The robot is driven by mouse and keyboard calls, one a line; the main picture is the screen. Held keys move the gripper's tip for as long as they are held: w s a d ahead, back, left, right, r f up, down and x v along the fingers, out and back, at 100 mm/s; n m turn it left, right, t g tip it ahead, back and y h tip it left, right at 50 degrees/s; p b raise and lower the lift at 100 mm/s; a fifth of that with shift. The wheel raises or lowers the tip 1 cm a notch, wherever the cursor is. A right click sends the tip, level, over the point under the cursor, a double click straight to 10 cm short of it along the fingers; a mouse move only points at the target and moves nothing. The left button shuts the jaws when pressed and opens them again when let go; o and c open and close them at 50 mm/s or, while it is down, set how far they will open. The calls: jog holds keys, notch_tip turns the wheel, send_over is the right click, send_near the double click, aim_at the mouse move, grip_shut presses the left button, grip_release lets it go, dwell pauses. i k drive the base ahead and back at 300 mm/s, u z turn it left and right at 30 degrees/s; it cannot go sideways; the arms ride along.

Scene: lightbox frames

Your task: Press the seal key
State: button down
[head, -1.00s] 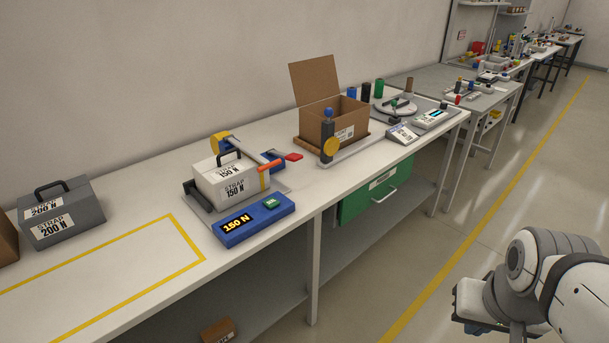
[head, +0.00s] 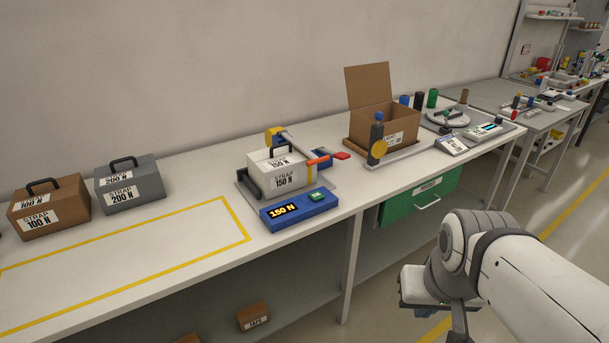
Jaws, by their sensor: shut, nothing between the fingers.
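A blue control panel (head: 292,216) lies on the front edge of the bench and shows "150 N" in yellow. A small green key (head: 316,196) with a light label too small to read is on its upper right part. Behind it a white box (head: 290,177) marked "STRAP 150 N" with a dark handle sits in a grey fixture, a strap tool with an orange-red lever beside it. My arm is at the lower right, over the floor in front of the bench, well apart from the panel. The fingers of my gripper do not show.
Brown (head: 55,208) and grey (head: 130,184) strap boxes stand at the left, behind a yellow-outlined bare area (head: 150,255). An open cardboard box (head: 368,128) with a yellow-knobbed post stands to the right. A green drawer (head: 400,208) hangs under the bench.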

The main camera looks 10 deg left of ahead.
aim_at(315, 195)
jog(key=u, duration=0.05)
jog(key=i, duration=1)
jog(key=u, duration=0.05)
